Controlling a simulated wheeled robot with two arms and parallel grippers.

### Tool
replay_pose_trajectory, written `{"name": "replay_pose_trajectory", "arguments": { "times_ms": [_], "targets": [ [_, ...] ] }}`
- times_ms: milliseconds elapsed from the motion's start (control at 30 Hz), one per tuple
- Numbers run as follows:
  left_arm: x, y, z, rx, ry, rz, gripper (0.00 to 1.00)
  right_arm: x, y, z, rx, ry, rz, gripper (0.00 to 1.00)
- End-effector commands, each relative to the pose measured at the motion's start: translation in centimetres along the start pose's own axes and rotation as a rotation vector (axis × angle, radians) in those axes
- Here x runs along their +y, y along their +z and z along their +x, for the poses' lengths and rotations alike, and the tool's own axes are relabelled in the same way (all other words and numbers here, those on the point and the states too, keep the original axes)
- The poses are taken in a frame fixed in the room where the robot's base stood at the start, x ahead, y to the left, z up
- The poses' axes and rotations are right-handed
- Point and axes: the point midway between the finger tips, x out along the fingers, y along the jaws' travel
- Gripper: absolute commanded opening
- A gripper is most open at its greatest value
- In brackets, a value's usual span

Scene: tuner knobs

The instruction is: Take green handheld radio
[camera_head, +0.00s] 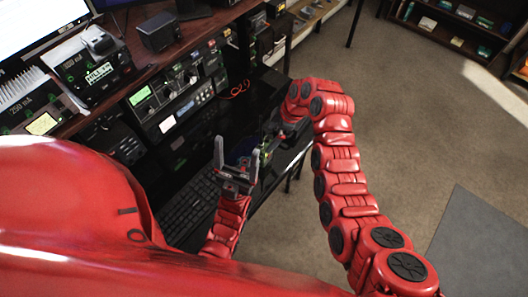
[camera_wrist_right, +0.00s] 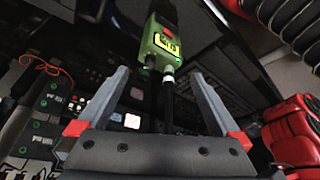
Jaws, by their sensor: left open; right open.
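The green handheld radio (camera_wrist_right: 160,38) shows at the top of the right wrist view, with a yellow display and a dark antenna reaching down between the fingers. My right gripper (camera_wrist_right: 160,73) is open, its fingertips spread to either side of the antenna end; I see no clear contact. In the head view a small green patch (camera_head: 265,150), likely the radio, shows at the dark desk, largely hidden beside my grippers. My left gripper (camera_head: 237,148) is open and empty, fingers pointing up, just left of that patch.
A black keyboard (camera_head: 190,207) lies on the dark desk left of my left gripper. Radio equipment (camera_head: 172,105) with lit displays lines the desk's back, under a shelf with meters (camera_head: 95,70). A red cable (camera_head: 237,88) lies near the equipment. Open carpet (camera_head: 420,130) is to the right.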

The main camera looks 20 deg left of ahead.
Motion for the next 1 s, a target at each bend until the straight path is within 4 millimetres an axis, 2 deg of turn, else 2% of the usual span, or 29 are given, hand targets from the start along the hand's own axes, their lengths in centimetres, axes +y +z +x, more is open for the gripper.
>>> {"name": "replay_pose_trajectory", "arguments": {
  "times_ms": [233,500,800,1000],
  "targets": [
    [-0.1,-0.5,2.8,0.000,0.000,0.000,0.82,-0.3,0.1,2.3,-0.002,-0.004,0.002,1.00],
    [-0.2,-0.5,3.2,0.000,0.000,0.000,0.82,-0.2,0.3,4.7,-0.001,-0.001,0.001,1.00],
    [-0.2,-0.5,3.2,0.000,0.000,0.000,0.82,-0.1,0.3,5.0,0.000,0.003,0.001,1.00],
    [-0.2,-0.5,3.2,0.000,0.000,0.000,0.82,-0.1,0.3,5.0,0.000,0.003,0.001,0.64]
  ]
}}
